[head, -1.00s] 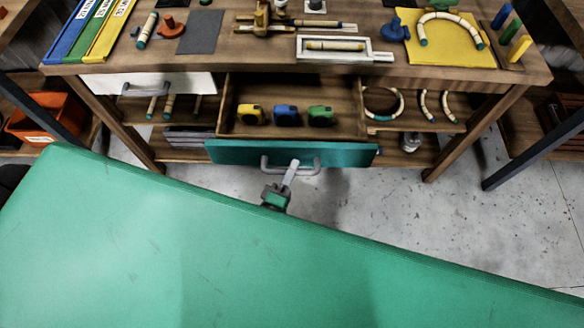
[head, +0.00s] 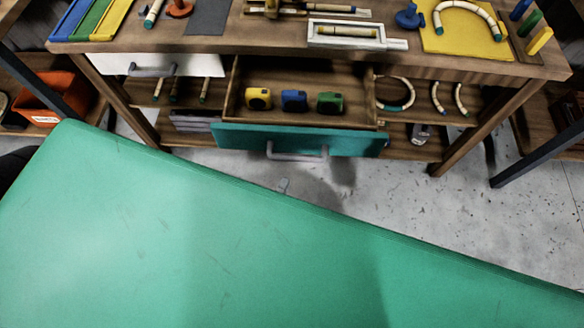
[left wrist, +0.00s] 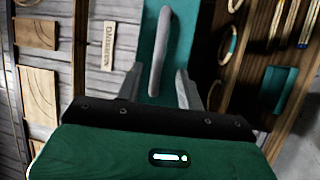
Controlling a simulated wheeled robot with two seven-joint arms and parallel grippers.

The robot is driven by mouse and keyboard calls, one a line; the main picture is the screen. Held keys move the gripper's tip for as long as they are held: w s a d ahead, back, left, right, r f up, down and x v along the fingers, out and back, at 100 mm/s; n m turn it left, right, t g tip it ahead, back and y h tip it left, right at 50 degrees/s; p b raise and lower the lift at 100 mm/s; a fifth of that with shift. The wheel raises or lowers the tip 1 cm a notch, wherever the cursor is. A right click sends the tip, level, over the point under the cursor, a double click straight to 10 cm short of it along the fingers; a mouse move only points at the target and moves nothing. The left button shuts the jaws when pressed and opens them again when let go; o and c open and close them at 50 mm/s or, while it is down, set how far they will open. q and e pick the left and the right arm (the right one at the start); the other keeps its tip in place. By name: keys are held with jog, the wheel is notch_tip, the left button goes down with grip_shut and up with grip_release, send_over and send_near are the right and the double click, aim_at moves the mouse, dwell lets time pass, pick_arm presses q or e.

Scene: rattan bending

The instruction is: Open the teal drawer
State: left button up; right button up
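The teal drawer (head: 345,140) stands pulled out from under the workbench, its inside showing. Its grey handle (head: 297,155) is on the front panel. In the left wrist view the handle (left wrist: 160,50) runs as a long grey bar on the teal front (left wrist: 150,25). My left gripper (left wrist: 157,80) is open, its two fingers on either side of the handle's near end, with nothing gripped. The rest is hidden. My right gripper is not in view.
Yellow (head: 258,98), blue (head: 294,100) and green (head: 330,102) tape measures sit in the drawer. A white drawer (head: 150,65) is to its left. Curved rattan pieces (head: 440,97) lie on the shelf to the right. The grey floor (head: 430,215) in front is clear.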

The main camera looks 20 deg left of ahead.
pick_arm(q)
jog(key=v, duration=0.4)
jog(key=shift+s+b, duration=0.3)
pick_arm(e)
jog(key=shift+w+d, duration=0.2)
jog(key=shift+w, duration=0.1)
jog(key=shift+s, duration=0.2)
